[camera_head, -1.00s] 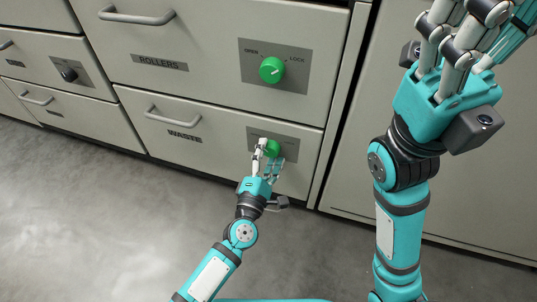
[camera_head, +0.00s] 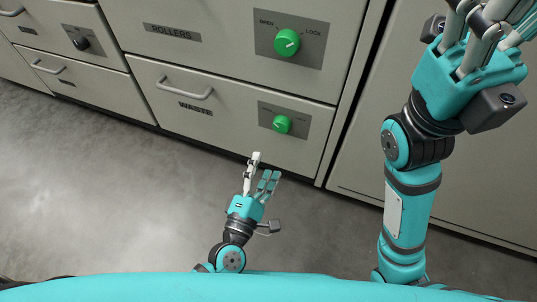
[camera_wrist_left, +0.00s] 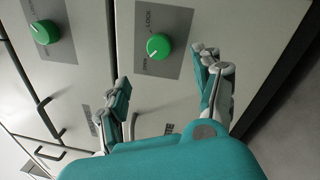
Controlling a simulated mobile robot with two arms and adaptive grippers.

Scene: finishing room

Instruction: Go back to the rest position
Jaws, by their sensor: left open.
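My left gripper (camera_head: 262,172) is open and empty in the head view, in front of the lower drawer and clear of its green knob (camera_head: 282,124). In the left wrist view its fingers (camera_wrist_left: 165,90) stand apart, with the lower green knob (camera_wrist_left: 159,47) beyond them and nothing between them. My right gripper (camera_head: 490,30) is raised at the upper right of the head view, partly cut off by the frame edge.
The WASTE drawer (camera_head: 230,112) and the ROLLERS drawer (camera_head: 215,48) above it look closed. The upper one has a green knob (camera_head: 287,43). A black knob (camera_head: 81,43) is on the left cabinet. Bare grey floor (camera_head: 100,190) lies in front.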

